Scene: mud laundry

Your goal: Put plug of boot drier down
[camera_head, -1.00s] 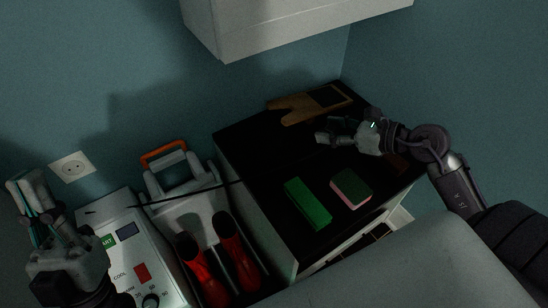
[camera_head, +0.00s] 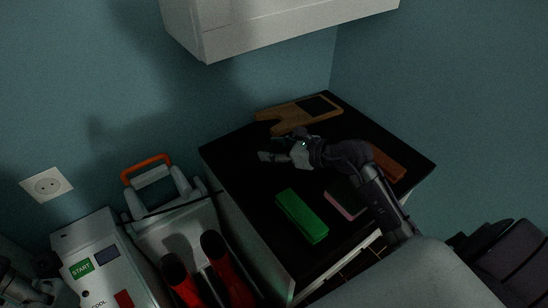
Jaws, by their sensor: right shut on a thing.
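My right gripper (camera_head: 272,156) is low over the black top (camera_head: 235,160) of the cabinet, in front of the wooden board. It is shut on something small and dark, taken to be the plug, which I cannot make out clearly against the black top. The boot drier (camera_head: 150,250) stands left of the cabinet, with an orange handle, a pale panel with a START label and red boots (camera_head: 225,270) on it. A thin dark line, perhaps the cord, crosses it. My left gripper (camera_head: 35,290) is at the bottom left corner, cut off, its fingers unclear.
A green block (camera_head: 302,216), a pink-edged dark block (camera_head: 346,198) and a brown block (camera_head: 388,163) lie on the top. A wooden board (camera_head: 290,113) lies at the back. A wall socket (camera_head: 47,185) is at left. A white cabinet (camera_head: 290,25) hangs above.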

